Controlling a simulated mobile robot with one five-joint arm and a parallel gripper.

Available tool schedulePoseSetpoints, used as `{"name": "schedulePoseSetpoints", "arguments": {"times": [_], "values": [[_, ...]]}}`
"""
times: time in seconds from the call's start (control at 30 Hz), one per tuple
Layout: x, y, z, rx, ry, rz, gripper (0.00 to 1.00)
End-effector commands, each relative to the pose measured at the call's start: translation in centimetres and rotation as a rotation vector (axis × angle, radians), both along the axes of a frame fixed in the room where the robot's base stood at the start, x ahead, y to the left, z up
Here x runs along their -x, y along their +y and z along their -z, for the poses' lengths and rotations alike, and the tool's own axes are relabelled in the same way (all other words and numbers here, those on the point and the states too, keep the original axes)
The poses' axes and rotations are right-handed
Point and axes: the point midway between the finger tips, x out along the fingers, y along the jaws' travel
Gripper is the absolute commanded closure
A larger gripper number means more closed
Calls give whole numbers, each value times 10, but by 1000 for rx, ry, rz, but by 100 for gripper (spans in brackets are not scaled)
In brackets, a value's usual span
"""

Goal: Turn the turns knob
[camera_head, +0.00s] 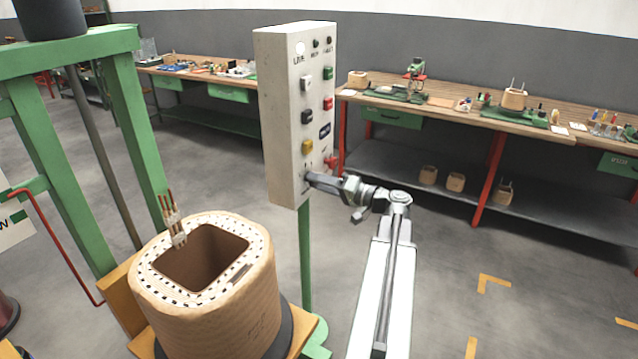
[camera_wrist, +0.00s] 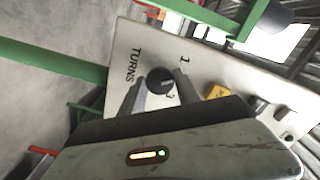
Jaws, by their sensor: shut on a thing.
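The turns knob (camera_wrist: 159,80) is a round black knob on the light panel, with the word TURNS and the digits 1 and 3 around it in the wrist view. My gripper (camera_wrist: 158,84) has a finger on each side of the knob and is shut on it. In the head view my gripper (camera_head: 308,179) reaches the lower part of the control box (camera_head: 282,120), and the knob there is hidden behind it.
A yellow button (camera_wrist: 216,91) sits just right of the knob in the wrist view. A green post (camera_head: 305,260) carries the box. A large wound coil (camera_head: 215,310) stands at the lower left. Workbenches (camera_head: 450,107) line the back wall, with open floor at right.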

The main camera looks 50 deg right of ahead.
Motion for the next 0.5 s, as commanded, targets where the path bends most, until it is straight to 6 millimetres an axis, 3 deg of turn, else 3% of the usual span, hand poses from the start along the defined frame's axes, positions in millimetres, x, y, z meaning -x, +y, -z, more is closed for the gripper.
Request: {"name": "schedulePoseSetpoints", "arguments": {"times": [0.5], "values": [[1, 0, 1, 231, -55, 0, 100]]}}
